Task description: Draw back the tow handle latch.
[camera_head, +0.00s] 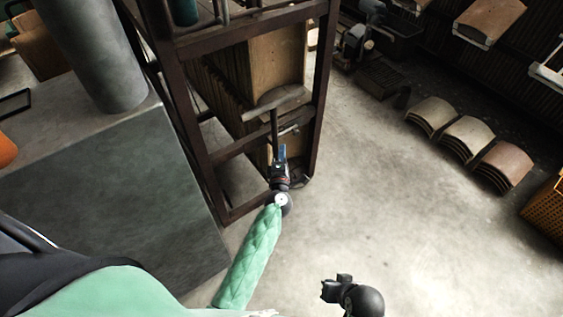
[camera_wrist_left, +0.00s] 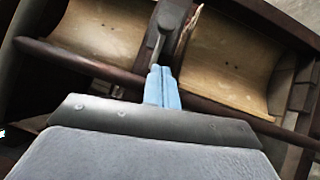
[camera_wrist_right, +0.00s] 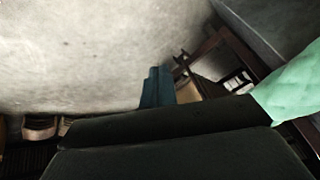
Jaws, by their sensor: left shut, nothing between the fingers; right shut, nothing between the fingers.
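The tow handle appears as a dark upright bar (camera_head: 274,127) with a grey crosspiece (camera_head: 276,102) at the end of the brown metal frame. In the left wrist view a dark metal lever (camera_wrist_left: 158,40), which looks like the latch, stands between two curved wooden panels. My left gripper (camera_head: 282,153) is shut and empty, with its blue fingertips (camera_wrist_left: 162,86) just below the lever; I cannot tell whether they touch it. My right gripper (camera_head: 328,291) is low at the bottom of the head view, away from the frame. Its fingers (camera_wrist_right: 157,87) are shut and empty.
The brown frame (camera_head: 318,110) holds stacked curved wooden panels (camera_head: 275,65). A thin dark rail (camera_wrist_left: 85,62) crosses near my left fingers. A grey block (camera_head: 110,190) stands left. Curved panel stacks (camera_head: 466,138) lie right. The concrete floor (camera_head: 390,215) between is clear.

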